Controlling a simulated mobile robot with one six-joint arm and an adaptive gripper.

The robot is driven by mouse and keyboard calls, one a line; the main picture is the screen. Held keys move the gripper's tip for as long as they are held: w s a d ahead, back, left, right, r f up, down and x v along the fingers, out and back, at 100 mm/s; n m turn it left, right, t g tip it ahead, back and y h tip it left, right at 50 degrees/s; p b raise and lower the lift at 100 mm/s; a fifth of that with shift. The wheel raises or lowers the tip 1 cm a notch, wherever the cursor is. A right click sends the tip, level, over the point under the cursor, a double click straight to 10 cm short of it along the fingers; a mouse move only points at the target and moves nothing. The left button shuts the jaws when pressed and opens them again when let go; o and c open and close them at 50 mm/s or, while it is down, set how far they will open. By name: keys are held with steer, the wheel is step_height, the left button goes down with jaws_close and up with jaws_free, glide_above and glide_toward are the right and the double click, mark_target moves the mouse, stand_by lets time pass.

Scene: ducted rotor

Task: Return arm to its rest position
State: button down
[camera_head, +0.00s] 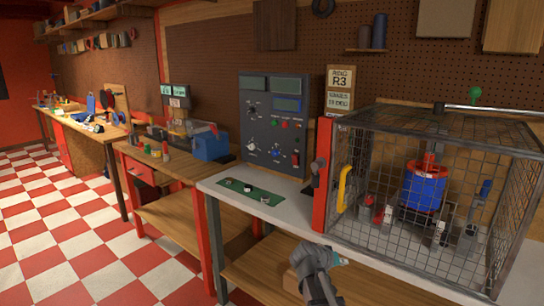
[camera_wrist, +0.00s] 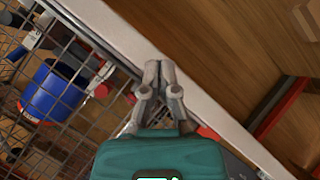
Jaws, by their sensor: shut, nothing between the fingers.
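My gripper (camera_head: 338,258) is in the lower middle of the head view, in front of the white bench's front edge. In the wrist view my gripper (camera_wrist: 159,68) is shut, its fingertips together with nothing between them. The white bench top (camera_head: 225,179) carries a wire mesh cage (camera_head: 470,130) on the right. Inside the cage stands a blue cylinder (camera_head: 424,188) with a red top; the blue cylinder also shows in the wrist view (camera_wrist: 45,92). A yellow handle (camera_head: 344,188) sits on the cage's left part, beside a red post (camera_head: 322,172).
A grey control panel (camera_head: 274,123) with knobs stands behind the bench, left of the cage. A green strip (camera_head: 250,191) with small parts lies on the bench. A wooden lower shelf (camera_head: 262,274) runs beneath. The checkered floor (camera_head: 75,225) on the left is clear.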

steer(key=s+a+f+n+g+y, duration=0.1)
steer(key=s+a+f+g+y, duration=0.3)
steer(key=s, duration=0.5)
steer(key=s+a+f+g+y, duration=0.2)
steer(key=s+f+y, duration=0.3)
steer(key=s, duration=0.4)
step_height(320, 180, up, 13)
steer(key=y+p, duration=0.1)
steer(key=p, duration=1.1)
steer(key=shift+d+p, duration=0.2)
steer(key=shift+p, duration=0.2)
